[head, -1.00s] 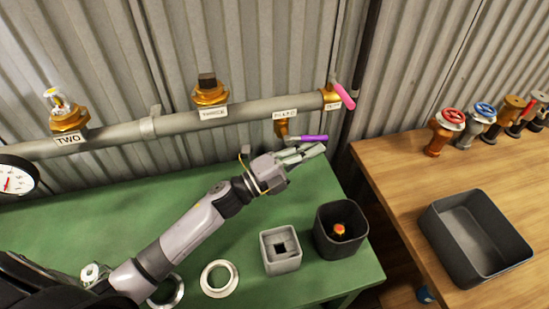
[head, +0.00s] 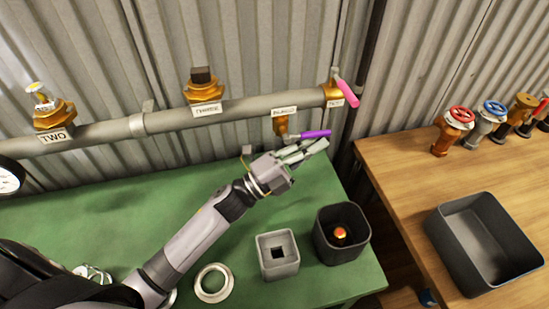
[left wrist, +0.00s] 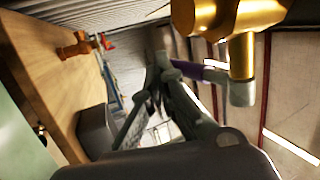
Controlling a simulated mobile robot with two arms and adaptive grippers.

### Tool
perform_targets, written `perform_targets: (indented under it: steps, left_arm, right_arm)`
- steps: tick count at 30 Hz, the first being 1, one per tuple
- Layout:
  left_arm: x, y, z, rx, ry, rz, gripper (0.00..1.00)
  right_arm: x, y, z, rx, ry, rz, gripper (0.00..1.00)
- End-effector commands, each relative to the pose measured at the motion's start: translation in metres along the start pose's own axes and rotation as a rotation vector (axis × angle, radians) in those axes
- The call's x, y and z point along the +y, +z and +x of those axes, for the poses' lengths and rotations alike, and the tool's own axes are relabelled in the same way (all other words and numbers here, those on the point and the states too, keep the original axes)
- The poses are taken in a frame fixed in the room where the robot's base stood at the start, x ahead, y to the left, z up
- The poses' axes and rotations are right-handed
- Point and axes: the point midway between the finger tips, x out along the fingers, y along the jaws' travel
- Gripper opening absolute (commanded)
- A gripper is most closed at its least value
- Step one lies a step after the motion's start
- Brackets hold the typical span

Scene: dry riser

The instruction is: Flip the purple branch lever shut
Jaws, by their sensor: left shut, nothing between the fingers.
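The purple branch lever (head: 315,134) sticks out to the right from a brass branch valve (head: 281,124) under the grey pipe, roughly level. My left gripper (head: 318,147) is shut and empty, its fingertips just below and beside the lever in the head view. In the left wrist view, the purple lever (left wrist: 216,75) lies right of the fingers (left wrist: 158,72), partly hidden behind them, and joins a grey hub under the brass body (left wrist: 242,50). I cannot tell whether fingers and lever touch. My right gripper is not in view.
A pink lever (head: 346,92) tops the pipe's right end. The wooden table (head: 400,200) at right holds a grey tray (head: 452,255) and several valves.

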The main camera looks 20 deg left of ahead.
Motion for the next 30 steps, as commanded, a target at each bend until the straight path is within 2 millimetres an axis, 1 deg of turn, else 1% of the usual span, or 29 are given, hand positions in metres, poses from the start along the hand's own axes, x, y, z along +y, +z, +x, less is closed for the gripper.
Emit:
perform_targets:
  steps: [4,9,12,15,19,30]
  left_arm:
    - [0.001,0.000,-0.016,-0.002,0.003,-0.001,0.00]
    - [0.002,0.000,-0.046,-0.003,0.005,-0.001,0.00]
    - [0.001,0.001,-0.060,-0.003,0.004,-0.001,0.00]
    - [0.001,0.001,-0.070,-0.003,0.002,-0.001,0.00]
    - [0.000,0.001,-0.074,-0.001,0.001,0.000,0.00]
    - [0.001,0.001,-0.074,-0.001,0.001,0.000,0.00]
  right_arm:
    - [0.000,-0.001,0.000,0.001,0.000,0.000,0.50]
    - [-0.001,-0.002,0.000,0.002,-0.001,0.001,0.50]
    - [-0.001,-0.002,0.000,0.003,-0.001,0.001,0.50]
    - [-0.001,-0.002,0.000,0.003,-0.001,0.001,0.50]
    - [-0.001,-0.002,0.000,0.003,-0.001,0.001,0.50]
    - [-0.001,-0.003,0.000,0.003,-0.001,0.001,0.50]
